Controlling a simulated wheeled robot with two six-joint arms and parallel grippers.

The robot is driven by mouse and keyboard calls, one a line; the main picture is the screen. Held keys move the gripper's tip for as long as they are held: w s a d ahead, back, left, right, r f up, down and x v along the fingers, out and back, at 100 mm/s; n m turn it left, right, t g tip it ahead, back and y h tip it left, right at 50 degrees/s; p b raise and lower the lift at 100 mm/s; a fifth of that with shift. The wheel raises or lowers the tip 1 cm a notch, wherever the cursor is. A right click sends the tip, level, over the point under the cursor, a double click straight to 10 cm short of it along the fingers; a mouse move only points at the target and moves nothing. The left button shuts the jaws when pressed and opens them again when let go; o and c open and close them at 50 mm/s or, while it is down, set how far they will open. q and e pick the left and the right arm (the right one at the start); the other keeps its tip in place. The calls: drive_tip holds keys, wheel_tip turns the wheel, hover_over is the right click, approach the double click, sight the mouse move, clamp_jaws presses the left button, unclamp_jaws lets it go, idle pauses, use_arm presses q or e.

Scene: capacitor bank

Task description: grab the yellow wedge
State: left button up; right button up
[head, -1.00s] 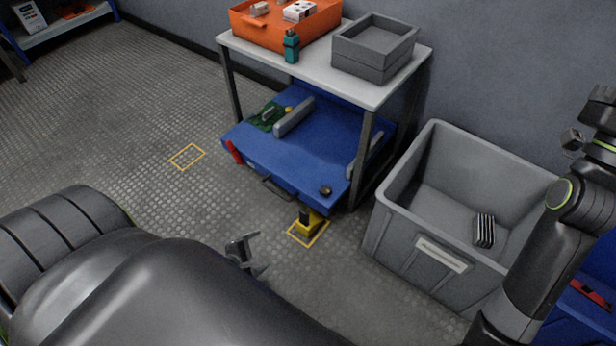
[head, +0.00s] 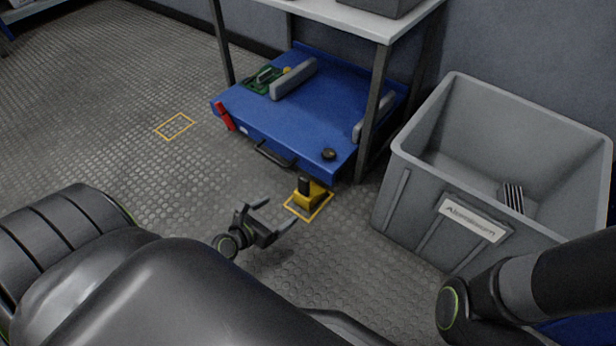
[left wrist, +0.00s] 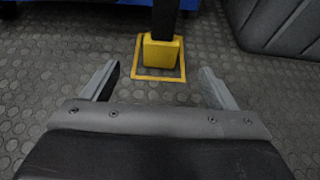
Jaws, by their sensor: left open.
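The yellow wedge (head: 314,196) with a black upright handle sits on the floor inside a yellow outlined square, just in front of the blue cart. It also shows in the left wrist view (left wrist: 161,53), ahead of the jaws and roughly midway between them, with its dark handle rising out of the top of the picture. My left gripper (head: 278,214) is open and empty, short of the wedge on its near left side, fingers pointing towards it. Its two spread fingers show in the left wrist view (left wrist: 160,72). My right gripper is out of view; only part of that arm shows.
The blue cart (head: 250,115) stands under a table (head: 340,12), its handle and corner close behind the wedge. A large grey bin (head: 420,205) stands to the right. Another yellow floor outline (head: 175,126) is empty at the left. The floor around the left gripper is clear.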

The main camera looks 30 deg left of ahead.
sight(302, 195)
use_arm(q)
drive_tip(key=b+x, duration=0.3)
drive_tip(key=x, duration=0.6)
drive_tip(key=shift+w+f, duration=0.15)
drive_tip(key=shift+w, duration=0.15)
drive_tip(key=b+x, duration=0.3)
drive_tip(key=x, duration=0.1)
drive_tip(key=shift+w+d+f+b, duration=0.15)
drive_tip(key=shift+d+f+b, duration=0.05)
drive_tip(key=shift+b, duration=0.2)
drive_tip(key=shift+w, duration=0.35)
drive_tip(key=c, duration=1.2)
drive_tip(key=shift+r, duration=0.1)
drive_tip(key=shift+c, duration=0.9)
drive_tip(key=shift+r, duration=0.15)
